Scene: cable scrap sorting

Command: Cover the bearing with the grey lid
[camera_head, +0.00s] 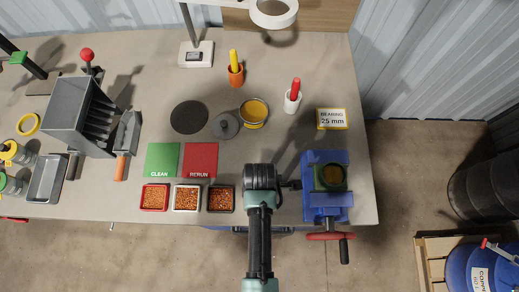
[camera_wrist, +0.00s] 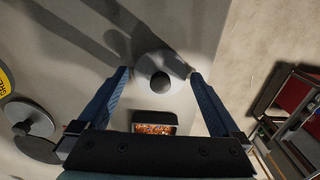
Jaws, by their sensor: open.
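The grey lid (camera_head: 225,126), a dark disc with a raised knob, lies on the bench beside an open yellow tin. It also shows in the wrist view (camera_wrist: 28,120), at the left. A pale grey ring with a dark round centre, which looks like the bearing (camera_wrist: 148,66), appears between my fingertips in the wrist view. In the head view my arm hides that spot. My gripper (camera_wrist: 160,75) is open, with one finger on each side of the ring. I cannot tell how far above it the fingers are.
The yellow tin (camera_head: 254,112) stands right of the lid. A blue vise (camera_head: 325,205) stands right of my arm. Bins of copper granules (camera_head: 220,199) line the front edge. A sign (camera_head: 332,119) reads "BEARING 25 mm". A black round mat (camera_head: 190,117) lies left of the lid.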

